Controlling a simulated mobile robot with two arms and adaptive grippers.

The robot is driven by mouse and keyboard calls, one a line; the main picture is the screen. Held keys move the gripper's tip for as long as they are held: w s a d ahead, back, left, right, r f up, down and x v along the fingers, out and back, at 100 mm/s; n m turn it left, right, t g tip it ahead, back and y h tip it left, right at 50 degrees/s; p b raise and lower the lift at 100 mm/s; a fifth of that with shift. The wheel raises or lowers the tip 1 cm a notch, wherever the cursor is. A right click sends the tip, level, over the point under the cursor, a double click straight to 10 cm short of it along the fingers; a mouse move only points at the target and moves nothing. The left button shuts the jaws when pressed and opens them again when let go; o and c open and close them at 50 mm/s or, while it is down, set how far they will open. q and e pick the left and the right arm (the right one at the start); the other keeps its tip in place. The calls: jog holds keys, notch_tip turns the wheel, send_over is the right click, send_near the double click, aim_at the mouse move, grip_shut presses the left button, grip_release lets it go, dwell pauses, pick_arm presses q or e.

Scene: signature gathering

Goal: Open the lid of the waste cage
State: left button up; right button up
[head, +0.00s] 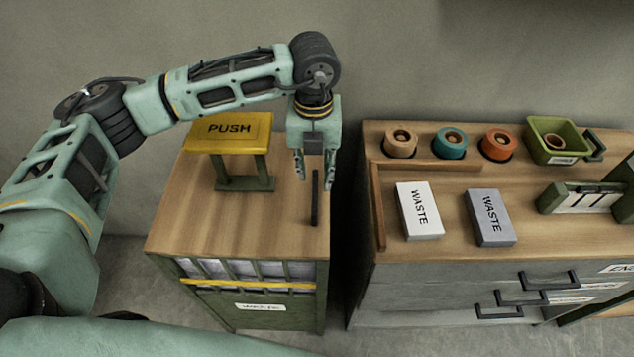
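The waste cage appears to be the green barred cabinet (235,305) at left centre; its small label is too small to read. Its wooden top (240,232) lies flat and looks closed. A dark bar handle (315,205) stands near the top's right edge. My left gripper (315,172) points down at this handle, with its fingers apart on either side of the handle's upper part in the picture. I cannot tell whether the fingers touch it. My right gripper is not in view.
A yellow PUSH plate (228,133) on a green stand occupies the cabinet top's back left. Across a narrow gap, a wood-topped drawer unit (440,255) holds a white WASTE block (419,211), a grey WASTE block (490,218), several round pieces and a green bin (555,142).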

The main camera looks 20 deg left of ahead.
aim_at(315, 195)
pick_arm(q)
jog(key=shift+s+f, duration=0.1)
jog(key=shift+f, duration=0.25)
notch_tip(315, 195, down, 6)
jog(key=shift+f+p, duration=0.1)
jog(key=shift+p, duration=0.9)
jog(key=shift+f, duration=0.3)
jog(key=shift+c, duration=0.5)
jog(key=c, duration=0.6)
grip_shut()
